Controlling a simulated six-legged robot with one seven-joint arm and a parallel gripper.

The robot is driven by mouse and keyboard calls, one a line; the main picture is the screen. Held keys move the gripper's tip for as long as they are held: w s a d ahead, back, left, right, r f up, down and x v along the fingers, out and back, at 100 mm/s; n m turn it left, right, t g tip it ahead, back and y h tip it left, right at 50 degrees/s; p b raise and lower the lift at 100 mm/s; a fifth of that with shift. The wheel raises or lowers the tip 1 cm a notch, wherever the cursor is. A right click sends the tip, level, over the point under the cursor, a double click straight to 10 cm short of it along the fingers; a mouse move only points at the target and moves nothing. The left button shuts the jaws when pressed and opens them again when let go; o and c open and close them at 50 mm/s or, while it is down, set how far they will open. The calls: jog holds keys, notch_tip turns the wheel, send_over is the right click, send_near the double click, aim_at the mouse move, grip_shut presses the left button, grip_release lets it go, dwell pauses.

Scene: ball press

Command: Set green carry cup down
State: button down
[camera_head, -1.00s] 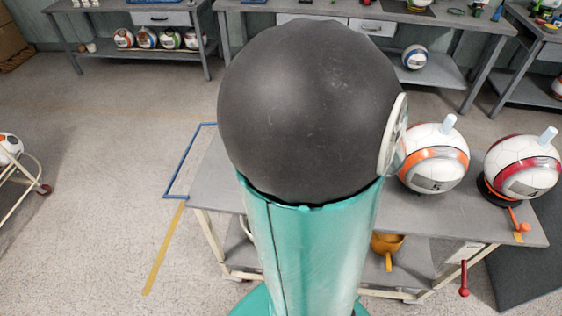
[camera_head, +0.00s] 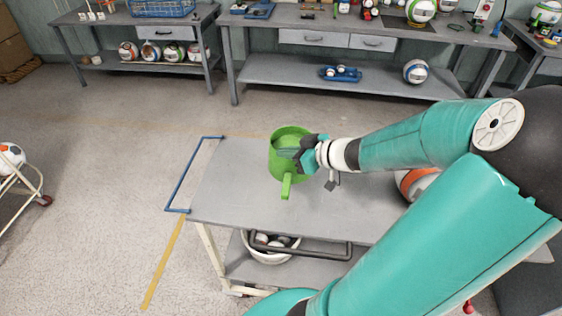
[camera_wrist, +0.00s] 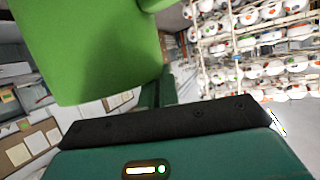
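The green carry cup (camera_head: 281,172) is upright at the left part of the grey cart top (camera_head: 235,190), with its handle (camera_head: 287,187) toward the near side. My gripper (camera_head: 298,153) reaches it from the right at rim height, one finger showing over the cup's mouth. It appears shut on the cup's wall; the far fingertip is hidden. I cannot tell whether the cup's base touches the top. In the wrist view the cup (camera_wrist: 90,50) fills the upper left, close to my gripper (camera_wrist: 155,92).
A white and orange ball (camera_head: 416,181) sits on the cart to the right, partly behind my arm. A white bowl (camera_head: 270,254) is on the lower shelf. The cart top around the cup is clear.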

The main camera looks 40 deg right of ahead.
aim_at(283, 162)
jog(key=w+d+f, duration=0.1)
jog(key=f, duration=0.1)
jog(key=w+f, duration=0.2)
jog(key=w+d+f, duration=0.1)
jog(key=w+f, duration=0.1)
jog(key=shift+d+f, duration=0.1)
jog(key=shift+d, duration=0.2)
jog(key=shift+w+f, duration=0.15)
jog(key=shift+f, duration=1.5)
jog(key=shift+f, duration=0.15)
jog(key=c, duration=1.6)
grip_release()
jog(key=shift+c, duration=0.2)
jog(key=shift+d, duration=0.1)
jog(key=shift+s+d+r, duration=0.1)
jog(key=shift+s+r, duration=0.15)
jog(key=shift+s, duration=0.05)
jog(key=v, duration=1.1)
jog(key=shift+s, duration=0.2)
